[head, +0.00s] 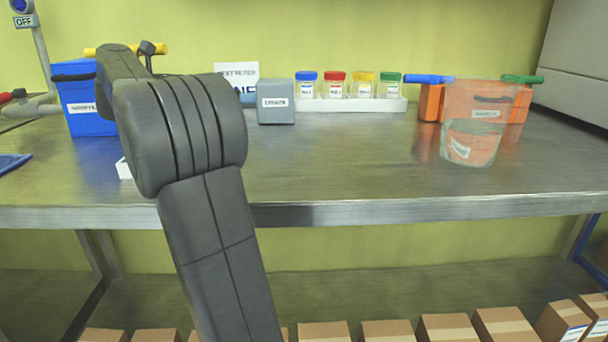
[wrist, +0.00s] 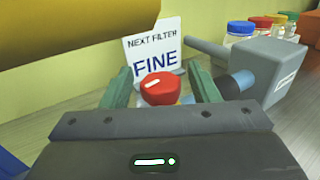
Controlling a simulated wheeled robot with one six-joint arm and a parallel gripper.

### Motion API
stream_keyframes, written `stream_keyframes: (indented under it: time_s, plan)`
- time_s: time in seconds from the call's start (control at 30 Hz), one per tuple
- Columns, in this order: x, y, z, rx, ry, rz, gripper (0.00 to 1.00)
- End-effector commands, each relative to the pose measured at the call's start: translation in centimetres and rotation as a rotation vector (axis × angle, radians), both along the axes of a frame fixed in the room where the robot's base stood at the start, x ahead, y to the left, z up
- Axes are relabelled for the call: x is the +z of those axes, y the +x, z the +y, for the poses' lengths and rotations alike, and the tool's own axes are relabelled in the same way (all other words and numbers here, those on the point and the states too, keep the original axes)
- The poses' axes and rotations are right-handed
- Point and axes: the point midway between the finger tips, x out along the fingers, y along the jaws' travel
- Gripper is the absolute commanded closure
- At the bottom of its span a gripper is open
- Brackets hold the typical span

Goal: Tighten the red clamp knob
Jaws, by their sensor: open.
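The red clamp knob (wrist: 158,88) shows in the middle of the wrist view, a rounded red cap with a pale mark on top. The green fingers of my gripper (wrist: 158,72) stand apart, one on each side of the knob. I cannot tell whether either finger touches it. The lower part of the knob and its clamp are hidden behind the dark gripper body. In the head view my dark arm hides the gripper and the knob.
A white sign reading NEXT FILTER FINE (wrist: 153,48) stands behind the knob. A grey box (head: 276,102) with a pipe is to its right. A blue box (head: 88,112) stands left of my arm. A clear beaker (head: 468,143) stands before orange boxes. The middle bench is clear.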

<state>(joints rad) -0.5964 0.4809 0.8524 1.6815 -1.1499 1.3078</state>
Motion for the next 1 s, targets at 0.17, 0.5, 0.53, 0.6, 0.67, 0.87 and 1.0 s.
stream_keyframes:
  time_s: [0.17,0.5,0.53,0.6,0.67,0.87,1.0]
  plan:
    - [-0.35,-0.08,-0.23,0.122,0.002,-0.002,0.45]
    - [-0.14,-0.02,-0.21,0.348,0.001,0.002,0.45]
    - [-0.09,-0.05,-0.19,0.367,0.001,0.001,0.45]
    - [-0.02,-0.02,-0.21,0.410,0.000,0.003,0.45]
    - [-0.01,-0.03,-0.19,0.446,0.000,0.003,0.45]
    - [0.14,0.00,-0.14,0.561,0.000,0.005,0.45]
    - [0.47,0.09,-0.07,0.632,-0.002,0.005,0.45]
